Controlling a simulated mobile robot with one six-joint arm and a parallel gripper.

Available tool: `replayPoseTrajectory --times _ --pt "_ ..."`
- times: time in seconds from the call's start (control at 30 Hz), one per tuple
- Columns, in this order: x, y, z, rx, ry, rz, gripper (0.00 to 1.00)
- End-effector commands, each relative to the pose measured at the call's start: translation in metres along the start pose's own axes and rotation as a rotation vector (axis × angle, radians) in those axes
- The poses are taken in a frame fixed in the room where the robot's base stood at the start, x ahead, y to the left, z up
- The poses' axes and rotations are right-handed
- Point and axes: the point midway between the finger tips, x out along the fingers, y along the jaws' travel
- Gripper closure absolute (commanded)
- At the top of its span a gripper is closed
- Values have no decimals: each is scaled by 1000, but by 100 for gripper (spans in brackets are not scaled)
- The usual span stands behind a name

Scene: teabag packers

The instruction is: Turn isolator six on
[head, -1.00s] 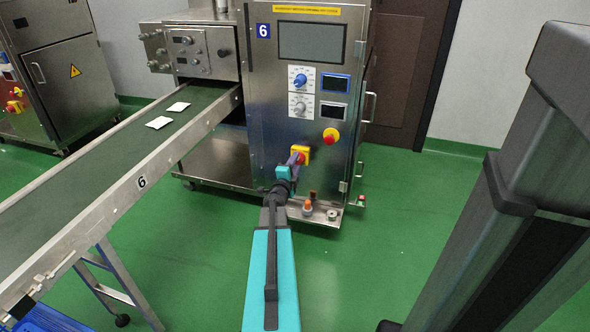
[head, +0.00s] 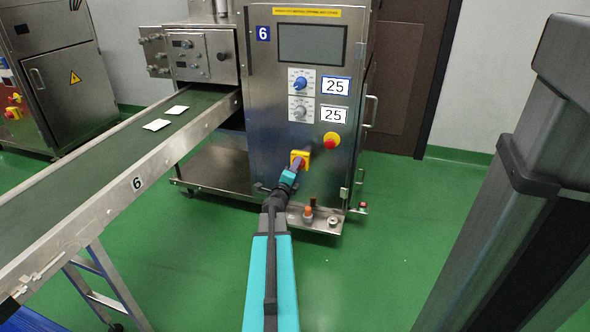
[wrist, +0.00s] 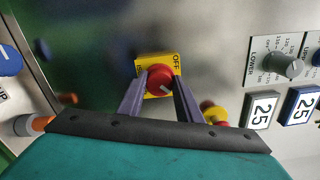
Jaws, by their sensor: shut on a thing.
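Machine six (head: 262,90) is a steel cabinet with a blue "6" label. Its isolator is a red rotary knob on a yellow plate (head: 305,155), low on the front panel; the plate's "OFF" mark shows in the wrist view. In the wrist view the red knob (wrist: 160,80) sits between the two purple fingers of my gripper (wrist: 160,92), which is shut on it. In the head view my gripper (head: 294,170) reaches the isolator and hides part of it. Two small displays (head: 335,86) on the panel are lit and read 25.
A red emergency button on yellow (head: 331,140) is just up and right of the isolator. Blue and grey dials (head: 300,83) are above. A conveyor (head: 100,200) with two white teabags runs at the left.

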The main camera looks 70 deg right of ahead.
Motion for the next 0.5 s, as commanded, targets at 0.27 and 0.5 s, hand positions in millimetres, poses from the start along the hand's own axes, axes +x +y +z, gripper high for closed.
replayPoseTrajectory --times 0.27,0.5 --pt "1 -1 0 2 1 -2 50" --pt "0 0 0 0 0 -1 50"
